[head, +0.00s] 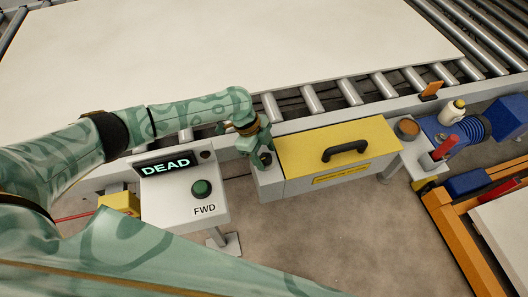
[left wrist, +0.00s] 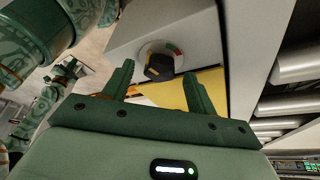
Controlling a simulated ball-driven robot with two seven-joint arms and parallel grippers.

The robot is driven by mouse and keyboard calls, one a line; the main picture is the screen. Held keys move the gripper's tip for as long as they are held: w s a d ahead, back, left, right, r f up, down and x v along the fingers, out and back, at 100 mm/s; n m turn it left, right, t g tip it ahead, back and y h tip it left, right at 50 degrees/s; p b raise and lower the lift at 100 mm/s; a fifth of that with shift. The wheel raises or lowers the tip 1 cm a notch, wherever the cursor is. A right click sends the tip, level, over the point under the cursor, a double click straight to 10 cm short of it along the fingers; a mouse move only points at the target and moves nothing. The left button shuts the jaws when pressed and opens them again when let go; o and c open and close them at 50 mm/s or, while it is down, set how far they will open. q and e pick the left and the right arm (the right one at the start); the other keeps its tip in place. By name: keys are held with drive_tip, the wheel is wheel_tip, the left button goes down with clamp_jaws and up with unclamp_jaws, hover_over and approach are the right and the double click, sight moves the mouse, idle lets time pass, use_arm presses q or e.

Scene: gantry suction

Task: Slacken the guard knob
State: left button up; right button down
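The guard knob (left wrist: 160,65) is black with a yellow mark. It sits on a round pale dial with red and green marks, on a grey box face in the left wrist view. My left gripper (left wrist: 158,82) is open, its two fingers apart, with the knob showing in the gap beyond the fingertips. No grip on the knob shows. In the head view my left gripper (head: 262,158) is at the left end of the yellow guard cover (head: 310,150), and the knob cannot be made out there. A small dark green shape at the left of the left wrist view may be my right gripper (left wrist: 66,72); its fingers are unclear.
A control box (head: 180,190) with a "DEAD" display and a green FWD button stands left of the guard. The roller conveyor (head: 350,92) carries a large pale sheet (head: 240,40) behind. A bottle (head: 452,112) and a blue motor (head: 510,115) are at the right.

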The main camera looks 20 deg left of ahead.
use_arm(q)
drive_tip(key=p+v, duration=0.4)
drive_tip(key=v, duration=1.2)
drive_tip(key=shift+r, duration=0.2)
